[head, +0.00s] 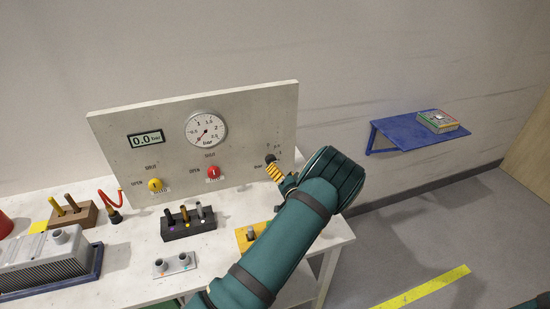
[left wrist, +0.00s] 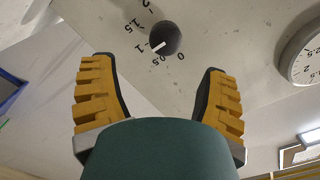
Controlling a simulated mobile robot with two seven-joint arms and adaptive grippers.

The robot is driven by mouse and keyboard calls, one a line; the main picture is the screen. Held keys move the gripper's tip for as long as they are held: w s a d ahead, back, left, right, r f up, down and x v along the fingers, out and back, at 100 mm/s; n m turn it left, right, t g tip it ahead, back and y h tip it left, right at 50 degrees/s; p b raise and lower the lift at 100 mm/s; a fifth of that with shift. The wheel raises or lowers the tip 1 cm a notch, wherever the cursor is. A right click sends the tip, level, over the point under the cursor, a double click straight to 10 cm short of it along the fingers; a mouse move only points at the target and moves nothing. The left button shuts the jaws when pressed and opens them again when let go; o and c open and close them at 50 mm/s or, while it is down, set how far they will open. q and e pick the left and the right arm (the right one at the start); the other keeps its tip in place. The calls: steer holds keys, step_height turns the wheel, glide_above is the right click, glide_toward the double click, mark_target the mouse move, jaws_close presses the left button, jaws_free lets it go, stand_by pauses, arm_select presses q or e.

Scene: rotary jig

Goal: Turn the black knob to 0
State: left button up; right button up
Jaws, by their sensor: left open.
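The black knob (head: 270,159) is on the right part of the upright grey panel, and it shows large in the left wrist view (left wrist: 165,38). Its white mark points down-left in that view, roughly between the printed 1 and 0.5. The printed 0 (left wrist: 180,56) lies just below and right of the knob. My left gripper (head: 276,173) is close in front of the knob; in the left wrist view its yellow fingers (left wrist: 158,72) are spread wide with nothing between them, and the knob appears above the gap.
A black block with pegs (head: 188,229) stands on the bench below. A blue shelf (head: 398,133) is at right.

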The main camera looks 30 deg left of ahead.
mark_target(271, 161)
arm_select(q)
steer(key=shift+y, duration=0.3)
steer(key=shift+s+a+f+x, duration=0.1)
steer(key=shift+x, duration=1.15)
steer(key=shift+s+a+f+x, duration=0.1)
steer(key=shift+s+x, duration=0.05)
steer(key=shift+x, duration=1.05)
steer(key=shift+s+a+f+x, duration=0.1)
steer(key=shift+f+x, duration=0.05)
steer(key=shift+x, duration=1.1)
steer(key=c, duration=1.2)
